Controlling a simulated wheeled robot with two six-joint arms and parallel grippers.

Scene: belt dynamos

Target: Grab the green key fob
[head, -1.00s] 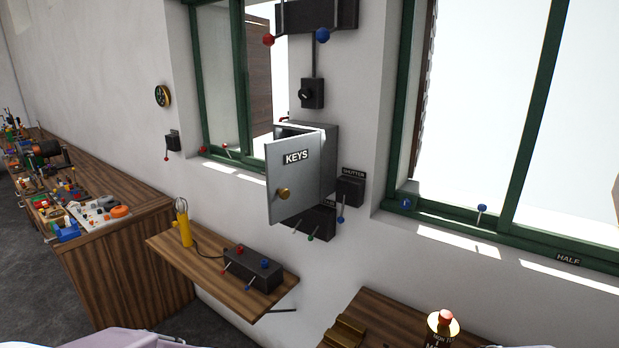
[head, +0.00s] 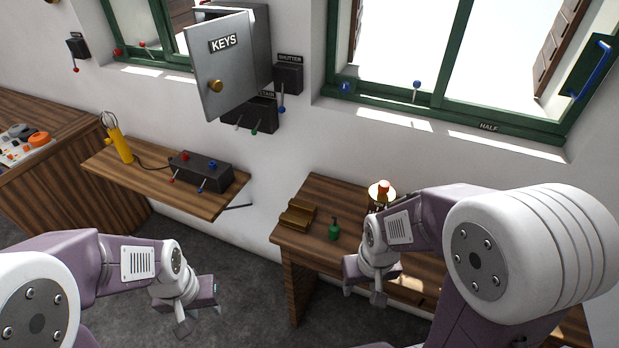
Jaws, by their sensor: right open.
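A small green object that looks like the key fob (head: 334,230) stands on the wooden table at the lower middle in the head view. My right gripper (head: 364,286) is open and empty, just in front of and to the right of the fob, apart from it. My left gripper (head: 196,311) hangs at the lower left over the floor, its fingers apart with nothing between them, far from the fob.
A brass holder (head: 298,214) lies left of the fob on the table (head: 318,190). A brass lamp with a red top (head: 382,190) stands behind my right arm. The grey KEYS cabinet door (head: 222,70) hangs open. A shelf (head: 135,168) bears a black switch box (head: 200,172).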

